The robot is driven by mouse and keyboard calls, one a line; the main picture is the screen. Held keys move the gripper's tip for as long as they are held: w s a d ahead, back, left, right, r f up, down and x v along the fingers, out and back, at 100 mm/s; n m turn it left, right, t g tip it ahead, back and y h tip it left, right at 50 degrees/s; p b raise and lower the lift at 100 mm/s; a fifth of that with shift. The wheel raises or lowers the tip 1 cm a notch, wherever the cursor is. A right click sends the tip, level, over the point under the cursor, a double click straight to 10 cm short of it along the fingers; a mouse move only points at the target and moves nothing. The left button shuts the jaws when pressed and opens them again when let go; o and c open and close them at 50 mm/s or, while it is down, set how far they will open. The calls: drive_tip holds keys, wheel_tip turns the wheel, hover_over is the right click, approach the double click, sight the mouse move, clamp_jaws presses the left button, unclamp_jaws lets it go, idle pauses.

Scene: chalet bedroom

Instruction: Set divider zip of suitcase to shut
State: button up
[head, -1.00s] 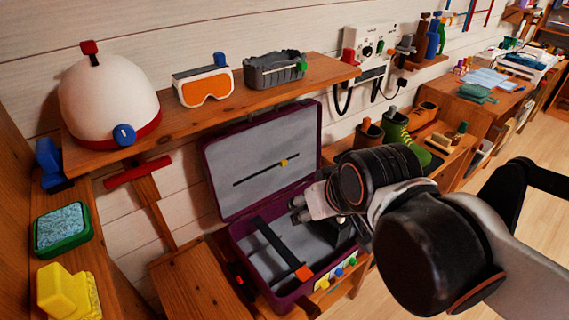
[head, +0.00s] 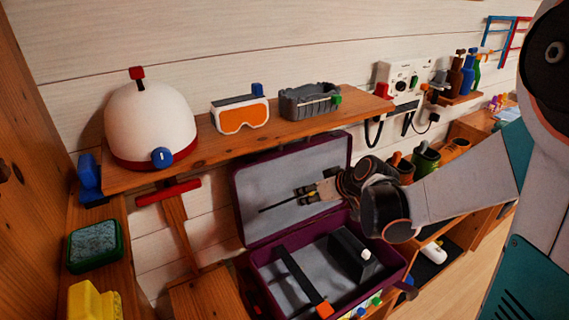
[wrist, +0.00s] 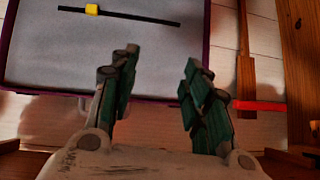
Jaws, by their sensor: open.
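The purple suitcase (head: 240,205) stands open, its lid tilted up and lined with a grey divider panel (head: 270,180). A thin black zip track (head: 275,206) runs across the panel. In the wrist view the track (wrist: 140,16) carries a yellow zip pull (wrist: 92,9) near its left end. My gripper (head: 308,194) is in front of the lid, over the track's right part. Its fingers (wrist: 160,62) are apart and empty in the wrist view, below and to the right of the pull in that picture.
A shelf (head: 215,149) above the lid holds a white helmet (head: 140,120), goggles (head: 240,116) and a grey box (head: 308,102). The suitcase base holds a black box (head: 352,255) and a black strap with an orange end (head: 300,278).

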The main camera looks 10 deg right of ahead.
drive_tip(key=w+d+f+t, duration=0.4)
drive_tip(key=w+d+f, duration=0.75)
drive_tip(key=f, duration=0.25)
drive_tip(key=b+x, duration=0.4)
drive_tip(key=x, duration=0.9)
drive_tip(key=shift+d+f, duration=0.1)
drive_tip(key=shift+f, duration=0.05)
clamp_jaws()
